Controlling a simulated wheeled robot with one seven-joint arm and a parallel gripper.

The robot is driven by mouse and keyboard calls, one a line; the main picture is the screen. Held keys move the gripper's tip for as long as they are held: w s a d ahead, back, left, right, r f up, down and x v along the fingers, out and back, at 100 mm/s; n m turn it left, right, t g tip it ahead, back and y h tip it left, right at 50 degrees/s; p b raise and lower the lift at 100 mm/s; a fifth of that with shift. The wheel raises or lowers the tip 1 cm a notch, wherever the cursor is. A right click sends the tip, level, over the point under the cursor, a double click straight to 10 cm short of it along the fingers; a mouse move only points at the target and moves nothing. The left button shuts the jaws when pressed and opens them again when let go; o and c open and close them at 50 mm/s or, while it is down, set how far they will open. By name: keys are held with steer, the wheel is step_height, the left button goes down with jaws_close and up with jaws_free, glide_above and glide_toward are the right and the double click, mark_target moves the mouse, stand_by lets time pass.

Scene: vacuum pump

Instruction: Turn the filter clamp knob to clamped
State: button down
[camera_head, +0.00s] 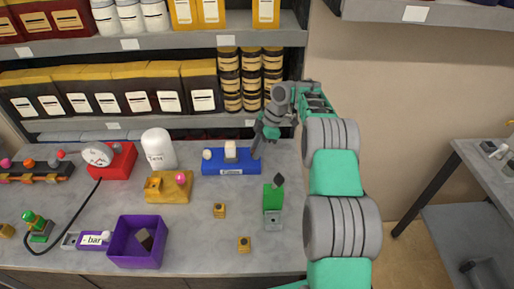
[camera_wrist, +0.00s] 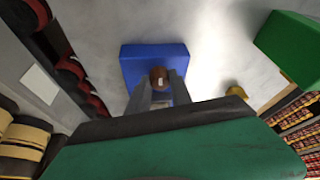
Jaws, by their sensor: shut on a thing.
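The blue block (camera_head: 230,169) stands on the bench below the shelves, with a label on its front and a pale upright piece on top. My gripper (camera_head: 256,154) reaches down to its right end and hides what is there in the head view. In the wrist view, a brown knob (camera_wrist: 159,73) with a pale mark sits at the blue block (camera_wrist: 146,55), between my two grey fingers. The gripper is shut on this knob. Which way the knob is turned relative to clamped cannot be told.
A white tank (camera_head: 159,150) and a yellow block (camera_head: 168,188) stand left of the blue block. A green block (camera_head: 272,197) with a dark lever stands to the right, near my arm. Small yellow pieces (camera_head: 219,211) and a purple bin (camera_head: 138,258) are in front.

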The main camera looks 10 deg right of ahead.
steer(key=c, duration=1.2)
jaws_free()
steer(key=shift+o, duration=0.2)
steer(key=shift+r, duration=0.15)
steer(key=p+v, duration=0.4)
steer(key=v, duration=0.3)
steer(key=shift+d+r, duration=0.2)
steer(key=shift+r, duration=0.05)
